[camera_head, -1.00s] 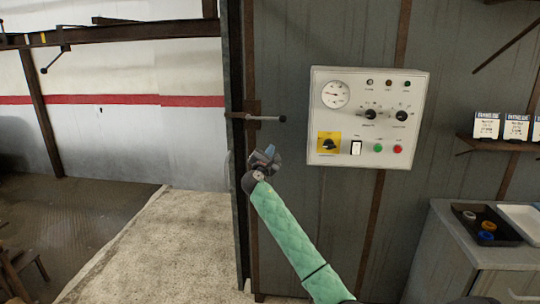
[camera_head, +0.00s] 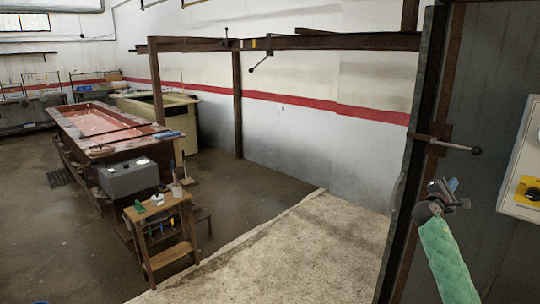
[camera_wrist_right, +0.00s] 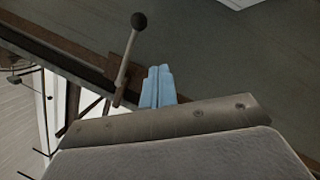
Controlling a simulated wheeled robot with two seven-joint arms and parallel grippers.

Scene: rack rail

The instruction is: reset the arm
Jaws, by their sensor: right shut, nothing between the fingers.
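My right arm, in a green sleeve, comes up from the lower right of the head view. Its gripper (camera_head: 450,186) is in front of the grey wall, below a lever with a dark ball knob (camera_head: 475,150) on the door frame. In the right wrist view the light-blue fingers (camera_wrist_right: 157,86) are together with nothing between them. The lever (camera_wrist_right: 128,55) shows there just left of the fingertips, and looks apart from them. My left gripper is not in view.
A white control panel (camera_head: 521,180) is cut off at the right edge. A small wooden stand (camera_head: 165,262) and a long red-topped table (camera_head: 105,120) stand at the left. A rusty overhead rail (camera_head: 340,42) crosses the back. The pale floor strip (camera_head: 300,255) is clear.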

